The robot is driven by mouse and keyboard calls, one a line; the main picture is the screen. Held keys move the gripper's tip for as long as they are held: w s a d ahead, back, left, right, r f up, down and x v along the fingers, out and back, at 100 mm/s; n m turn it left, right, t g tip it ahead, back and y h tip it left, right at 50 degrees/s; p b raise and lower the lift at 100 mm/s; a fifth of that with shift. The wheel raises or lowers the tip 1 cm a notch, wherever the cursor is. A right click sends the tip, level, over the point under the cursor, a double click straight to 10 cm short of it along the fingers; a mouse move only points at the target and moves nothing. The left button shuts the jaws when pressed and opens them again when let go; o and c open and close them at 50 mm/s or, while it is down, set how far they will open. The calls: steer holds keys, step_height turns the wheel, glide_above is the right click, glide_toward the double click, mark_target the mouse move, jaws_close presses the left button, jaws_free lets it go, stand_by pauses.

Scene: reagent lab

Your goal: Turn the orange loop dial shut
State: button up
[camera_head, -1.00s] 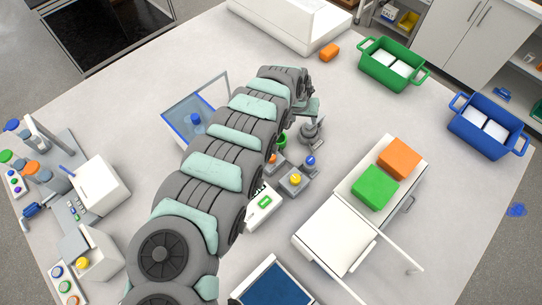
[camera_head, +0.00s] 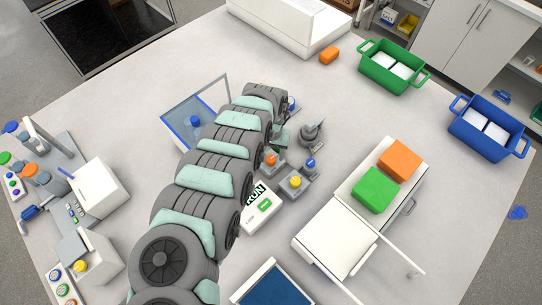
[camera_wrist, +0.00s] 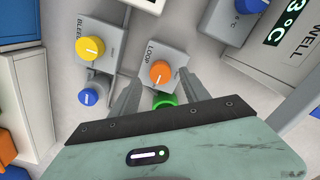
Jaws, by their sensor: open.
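The orange loop dial (camera_wrist: 160,72) sits on a grey block labelled LOOP in the wrist view. It also shows beside my arm in the head view (camera_head: 271,160). My gripper (camera_wrist: 160,78) is open and empty. Its two fingers are spread to either side, with the orange dial between and just beyond the fingertips in the picture. I cannot tell the height gap, and no contact shows. The dial's pointer mark is too small to read. A green dial (camera_wrist: 164,101) shows between the fingers, partly hidden by the gripper body.
A yellow dial (camera_wrist: 90,48) labelled BLEED and a blue dial (camera_wrist: 88,96) stand left of the loop block. A WELL readout box (camera_wrist: 290,50) stands at right. In the head view, a stirrer-like grey stand (camera_head: 312,135) and a blue-rimmed clear box (camera_head: 190,110) are near my arm.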

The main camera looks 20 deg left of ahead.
mark_target(271, 158)
steer(key=shift+f, duration=1.5)
steer(key=shift+c, duration=0.5)
jaws_close()
